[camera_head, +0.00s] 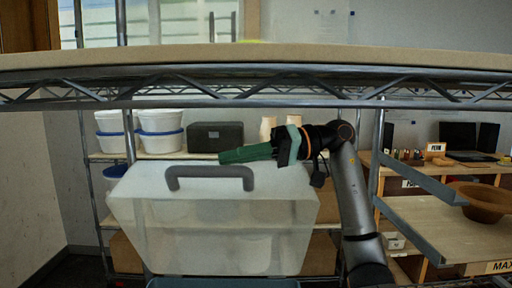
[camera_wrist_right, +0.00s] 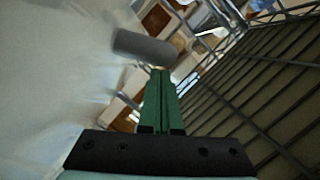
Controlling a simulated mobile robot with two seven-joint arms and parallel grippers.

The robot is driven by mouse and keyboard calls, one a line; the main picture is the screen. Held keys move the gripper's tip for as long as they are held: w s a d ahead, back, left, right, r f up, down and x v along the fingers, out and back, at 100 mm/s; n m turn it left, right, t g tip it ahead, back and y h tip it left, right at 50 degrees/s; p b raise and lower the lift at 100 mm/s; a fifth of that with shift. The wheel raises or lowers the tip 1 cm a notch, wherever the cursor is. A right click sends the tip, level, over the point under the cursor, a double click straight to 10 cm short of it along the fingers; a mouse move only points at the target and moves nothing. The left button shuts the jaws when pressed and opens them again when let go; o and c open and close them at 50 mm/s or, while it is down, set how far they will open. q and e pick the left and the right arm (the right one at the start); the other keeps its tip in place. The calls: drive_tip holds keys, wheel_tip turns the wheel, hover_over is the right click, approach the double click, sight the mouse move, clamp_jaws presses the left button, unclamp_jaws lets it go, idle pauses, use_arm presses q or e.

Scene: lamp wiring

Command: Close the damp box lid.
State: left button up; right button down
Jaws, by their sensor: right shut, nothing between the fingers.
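The damp box lid (camera_head: 210,228) is a large translucent white cover with a grey handle (camera_head: 210,171) along its upper edge. It stands raised, with its broad face towards the head camera. Below it, a blue edge (camera_head: 222,284) shows at the bottom of the view, perhaps the box; the rest is cut off. My right gripper (camera_head: 222,157) has green fingers, shut and empty, pointing left near the lid's top, close to the handle. In the right wrist view the fingertips (camera_wrist_right: 160,74) lie near the grey handle (camera_wrist_right: 145,46); contact cannot be told. My left gripper is not in view.
A shelf board (camera_head: 260,57) on a metal truss crosses above the lid and arm. Behind stand white tubs (camera_head: 160,132) and a dark box (camera_head: 215,136) on a wire rack. At right, a brown bowl (camera_head: 484,203) sits on a wooden shelf.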

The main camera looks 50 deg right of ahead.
drive_tip(key=shift+w+a+f, duration=0.1)
drive_tip(key=shift+w+a, duration=0.25)
drive_tip(key=shift+a, duration=0.05)
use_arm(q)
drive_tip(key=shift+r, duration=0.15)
use_arm(e)
drive_tip(key=shift+f, duration=0.1)
